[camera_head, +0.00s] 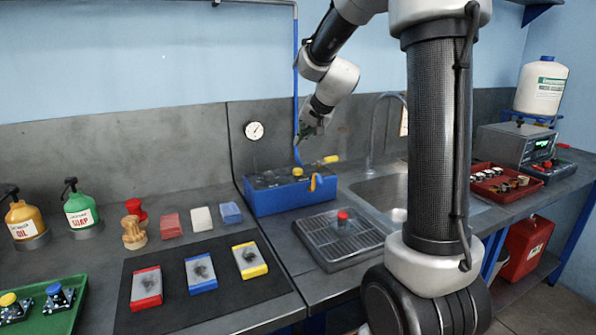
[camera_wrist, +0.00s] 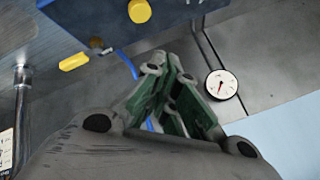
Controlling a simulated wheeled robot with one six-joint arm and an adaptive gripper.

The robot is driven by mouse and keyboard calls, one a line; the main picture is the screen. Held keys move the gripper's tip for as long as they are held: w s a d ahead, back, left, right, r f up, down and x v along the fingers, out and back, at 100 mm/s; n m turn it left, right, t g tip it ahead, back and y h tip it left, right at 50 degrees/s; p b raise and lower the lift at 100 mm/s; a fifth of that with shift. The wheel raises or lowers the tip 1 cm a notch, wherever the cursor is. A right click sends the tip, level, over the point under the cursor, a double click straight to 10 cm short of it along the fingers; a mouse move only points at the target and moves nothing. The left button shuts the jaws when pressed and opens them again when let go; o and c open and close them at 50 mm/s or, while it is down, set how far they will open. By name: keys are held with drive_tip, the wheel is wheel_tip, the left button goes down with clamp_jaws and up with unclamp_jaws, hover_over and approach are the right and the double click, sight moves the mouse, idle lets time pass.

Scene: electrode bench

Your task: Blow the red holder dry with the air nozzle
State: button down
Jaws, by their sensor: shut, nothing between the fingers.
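The red-topped holder (camera_head: 343,216) stands upright on a grey slatted drain tray (camera_head: 318,250) in front of the sink. A blue air hose (camera_head: 296,75) hangs down the wall and passes by my gripper (camera_head: 301,136) towards the blue box. The hose also shows in the wrist view (camera_wrist: 127,63), partly hidden by my gripper. I cannot clearly make out the air nozzle. My gripper (camera_wrist: 176,92) is shut and empty, above the back of the blue box and well apart from the red holder.
The blue box (camera_head: 285,200) has yellow parts and an orange hook on it. A round gauge (camera_head: 254,130) is on the back panel. The sink (camera_head: 380,190) with its tall tap lies right. Sponges, colored blocks on a black mat (camera_head: 215,290) and bottles stand left.

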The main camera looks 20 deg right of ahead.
sight(298, 172)
drive_tip(key=shift+w+d+r+m+t, duration=0.15)
drive_tip(key=shift+w+r+m+t, duration=0.15)
drive_tip(key=shift+w+r, duration=0.2)
drive_tip(key=shift+w+d+r+m+t, duration=0.2)
drive_tip(key=shift+w+r+t, duration=0.1)
drive_tip(key=shift+w+r, duration=0.15)
drive_tip(key=shift+s, duration=0.1)
drive_tip(key=shift+f, duration=4.4)
drive_tip(key=shift+f, duration=0.1)
drive_tip(key=shift+f, duration=0.3)
drive_tip(key=shift+f, duration=0.65)
drive_tip(key=shift+r, duration=1.1)
